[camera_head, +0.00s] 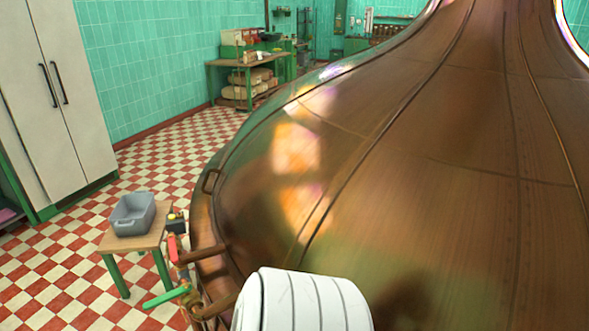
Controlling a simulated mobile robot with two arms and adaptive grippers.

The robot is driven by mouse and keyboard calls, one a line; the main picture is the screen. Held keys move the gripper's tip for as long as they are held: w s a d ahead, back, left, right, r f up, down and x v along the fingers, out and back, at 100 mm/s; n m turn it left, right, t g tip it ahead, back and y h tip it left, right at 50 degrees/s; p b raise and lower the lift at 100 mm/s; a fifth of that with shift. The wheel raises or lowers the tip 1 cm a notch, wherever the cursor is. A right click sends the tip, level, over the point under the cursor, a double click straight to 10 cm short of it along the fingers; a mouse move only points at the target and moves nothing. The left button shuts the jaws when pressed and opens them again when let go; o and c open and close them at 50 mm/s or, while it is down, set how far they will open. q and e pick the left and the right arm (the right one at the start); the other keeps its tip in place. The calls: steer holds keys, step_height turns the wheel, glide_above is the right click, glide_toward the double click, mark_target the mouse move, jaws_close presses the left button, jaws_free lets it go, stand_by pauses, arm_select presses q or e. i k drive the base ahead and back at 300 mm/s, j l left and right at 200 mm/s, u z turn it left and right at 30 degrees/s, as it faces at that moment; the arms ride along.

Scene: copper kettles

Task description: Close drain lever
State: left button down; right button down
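A large copper kettle (430,190) fills the right half of the head view. At its lower left side, copper pipes (205,254) with small valve fittings stick out. A red lever (173,249) stands roughly upright at the upper fitting. A green lever (165,297) points out to the left at the lower fitting. I cannot tell from the picture which of them is the drain lever. Neither of my grippers shows. A white rounded part of my own body (300,302) covers the bottom middle and may hide some of the lower piping.
A small wooden table (146,243) with green legs stands left of the levers and carries a grey tub (132,214). A tall white cabinet (60,100) is at the left. The checkered floor (60,287) is open between them.

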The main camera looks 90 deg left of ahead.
mark_target(174, 259)
steer(key=u, duration=3.5)
steer(key=i+j+u, duration=0.1)
steer(key=u, duration=0.35)
steer(key=i, duration=0.1)
